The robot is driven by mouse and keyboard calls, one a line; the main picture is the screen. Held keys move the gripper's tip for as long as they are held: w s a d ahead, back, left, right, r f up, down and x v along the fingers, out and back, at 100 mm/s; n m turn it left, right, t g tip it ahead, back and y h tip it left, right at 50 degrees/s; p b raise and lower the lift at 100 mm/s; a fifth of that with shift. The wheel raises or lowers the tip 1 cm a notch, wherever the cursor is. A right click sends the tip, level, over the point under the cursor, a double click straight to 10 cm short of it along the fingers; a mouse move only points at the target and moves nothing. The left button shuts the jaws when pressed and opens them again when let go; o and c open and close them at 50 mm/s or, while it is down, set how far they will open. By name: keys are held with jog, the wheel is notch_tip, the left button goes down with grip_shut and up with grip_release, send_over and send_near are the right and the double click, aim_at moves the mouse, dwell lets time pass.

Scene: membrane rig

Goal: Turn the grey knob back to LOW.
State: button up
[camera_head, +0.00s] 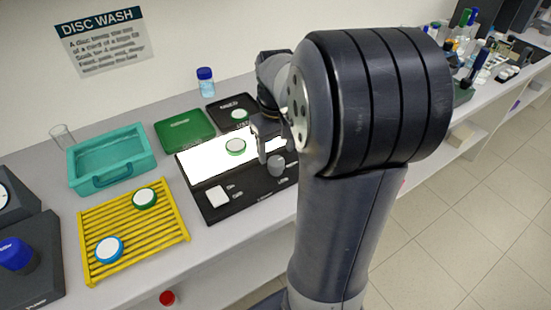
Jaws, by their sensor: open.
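The grey knob (276,165) stands on the black front panel (245,201) of a box with a bright white lit top (206,166). Its pointer and any LOW marking are too small to read. My gripper (266,158) is just above and behind the knob, fingers pointing down, open and empty. One finger hangs to the left of the knob. The other is partly hidden, and I cannot tell whether either finger touches the knob. My own arm covers the area right of the knob.
A green-rimmed disc (235,147) lies on the lit top. A yellow rack (133,232) with two discs, a teal tub (110,160), a green tray (184,131) and a dark tray (232,111) stand around. A blue-capped bottle (205,81) is at the back.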

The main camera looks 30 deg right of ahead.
aim_at(276, 161)
jog(key=shift+f, duration=1.85)
jog(key=shift+c, duration=0.5)
jog(key=c, duration=0.9)
